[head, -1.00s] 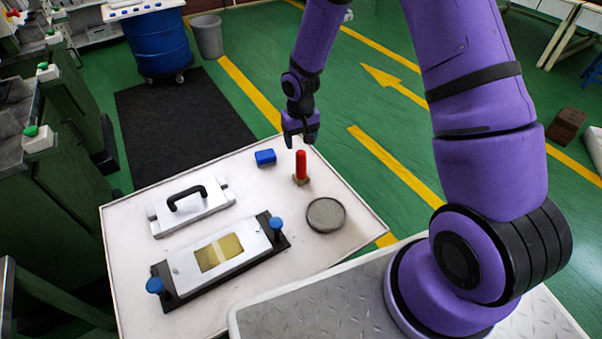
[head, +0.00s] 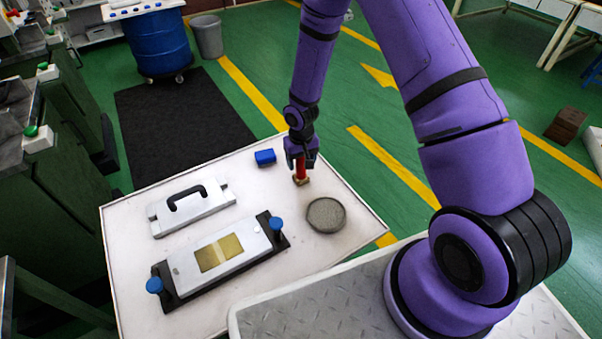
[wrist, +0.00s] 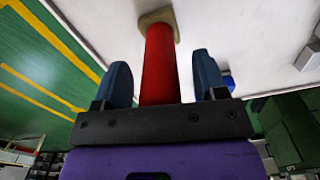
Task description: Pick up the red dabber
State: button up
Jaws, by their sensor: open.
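The red dabber (head: 301,172) stands upright near the back right of the white table, with its tan base on the tabletop. In the wrist view the dabber's red handle (wrist: 160,62) runs between the two dark blue fingers, with a visible gap on each side. My gripper (head: 301,163) is open, around the upper part of the handle, pointing down. In the wrist view my gripper (wrist: 163,80) hides the top end of the handle. The tan base (wrist: 157,18) rests on the white surface.
A blue block (head: 265,157) lies just left of the dabber. A round grey dish (head: 326,215) sits in front of it. A white plate with a black handle (head: 187,197) and a mould with blue knobs (head: 190,276) lie further left on the white table (head: 130,290).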

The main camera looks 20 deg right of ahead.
jog(key=c, duration=1.1)
jog(key=shift+o, duration=0.2)
jog(key=shift+r, duration=0.1)
jog(key=shift+r, duration=0.5)
notch_tip(320, 180, up, 2)
jog(key=shift+r, duration=0.1)
jog(key=s+r, duration=0.1)
jog(key=s, duration=1.5)
jog(key=shift+r, duration=0.3)
